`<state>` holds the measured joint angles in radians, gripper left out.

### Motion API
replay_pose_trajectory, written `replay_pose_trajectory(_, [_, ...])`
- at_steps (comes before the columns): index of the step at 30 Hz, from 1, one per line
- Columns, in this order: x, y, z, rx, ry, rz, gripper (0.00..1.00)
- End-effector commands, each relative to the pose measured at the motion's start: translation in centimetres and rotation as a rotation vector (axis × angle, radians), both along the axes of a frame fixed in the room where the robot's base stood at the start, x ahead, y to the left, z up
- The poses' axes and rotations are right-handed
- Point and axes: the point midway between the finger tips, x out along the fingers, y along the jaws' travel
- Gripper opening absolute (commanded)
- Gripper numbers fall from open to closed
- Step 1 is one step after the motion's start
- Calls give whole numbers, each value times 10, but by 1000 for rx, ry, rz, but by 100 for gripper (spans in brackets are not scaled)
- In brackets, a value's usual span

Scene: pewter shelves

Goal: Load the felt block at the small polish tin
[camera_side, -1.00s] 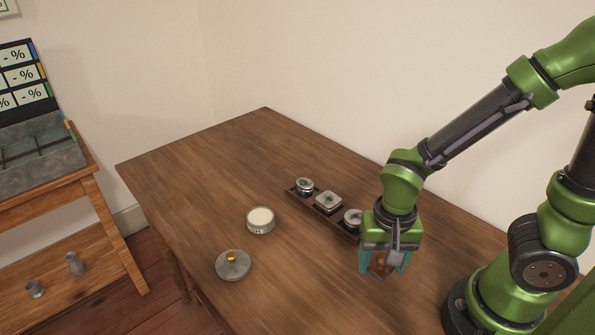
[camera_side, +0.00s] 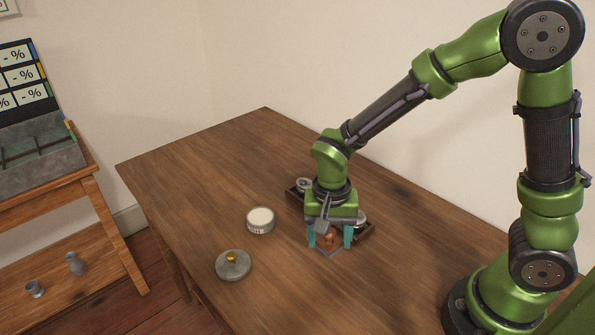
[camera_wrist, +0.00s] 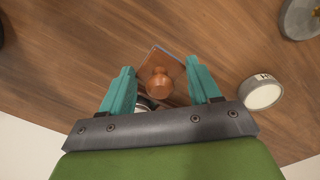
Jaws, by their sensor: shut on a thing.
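My gripper (camera_side: 330,239) is shut on the felt block (camera_side: 327,247), a flat square piece with a brown knob and a thin blue edge. It holds the block over the table, just in front of the dark tray. In the wrist view the block (camera_wrist: 174,65) sits between my two teal fingers (camera_wrist: 161,90). A round tin with a pale cream top (camera_side: 260,219) stands to the left of my gripper, apart from the block; it also shows at the right of the wrist view (camera_wrist: 260,92). The block's underside is hidden.
A dark narrow tray (camera_side: 370,231) with round metal tins stands behind my gripper, partly hidden by it. A grey disc with a gold knob (camera_side: 233,266) lies near the table's front edge. The table's left part is clear. A grey sectioned case (camera_side: 35,150) stands on a side table.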

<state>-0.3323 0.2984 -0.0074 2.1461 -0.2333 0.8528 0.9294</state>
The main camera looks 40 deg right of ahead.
Motion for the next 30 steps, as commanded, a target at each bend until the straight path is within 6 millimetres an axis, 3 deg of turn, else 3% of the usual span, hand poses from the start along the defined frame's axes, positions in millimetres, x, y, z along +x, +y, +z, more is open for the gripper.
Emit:
replay_pose_trajectory(1, [22,4,0,-2,-1,-4,38])
replay_pose_trajectory(6, [87,15,4,-3,-8,-5,38])
replay_pose_trajectory(12, [150,25,15,1,-23,2,38])
replay_pose_trajectory(15, [171,29,24,5,-32,7,38])
replay_pose_trajectory(22, [190,36,50,20,-48,26,38])
replay_pose_trajectory(30, [186,35,31,20,-28,35,38])
